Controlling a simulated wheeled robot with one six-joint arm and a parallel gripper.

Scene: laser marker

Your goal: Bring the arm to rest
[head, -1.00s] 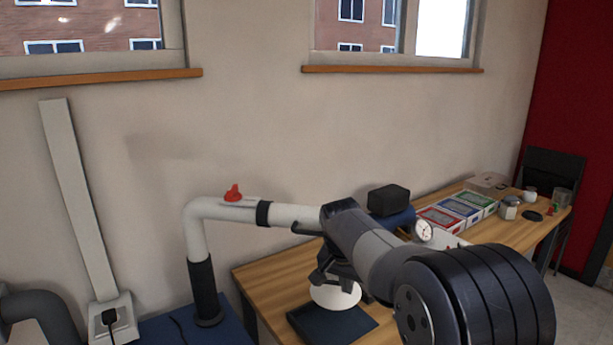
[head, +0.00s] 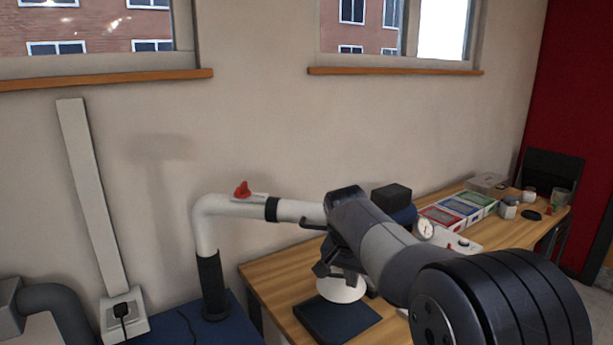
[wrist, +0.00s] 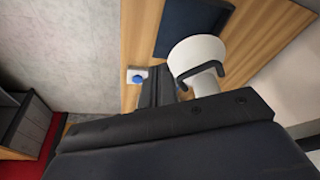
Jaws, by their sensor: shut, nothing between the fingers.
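My arm reaches out from the lower right of the head view over the wooden table. My gripper (head: 328,265) hangs at its end, dark and pointing down, and looks shut and empty. In the wrist view the dark fingers (wrist: 168,85) show beside the white extraction hood, with no object held. The hood (head: 343,289) is just below and beside the gripper in the head view, and the wrist view shows it close by (wrist: 197,52). I cannot tell whether they touch.
The extraction pipe (head: 236,208) with a red lever crosses behind the gripper. A dark blue mat (head: 335,322) lies on the table (head: 272,290). Red, blue and green trays (head: 465,207), a gauge (head: 425,229) and jars stand farther right. A blue button (wrist: 138,79) shows in the wrist view.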

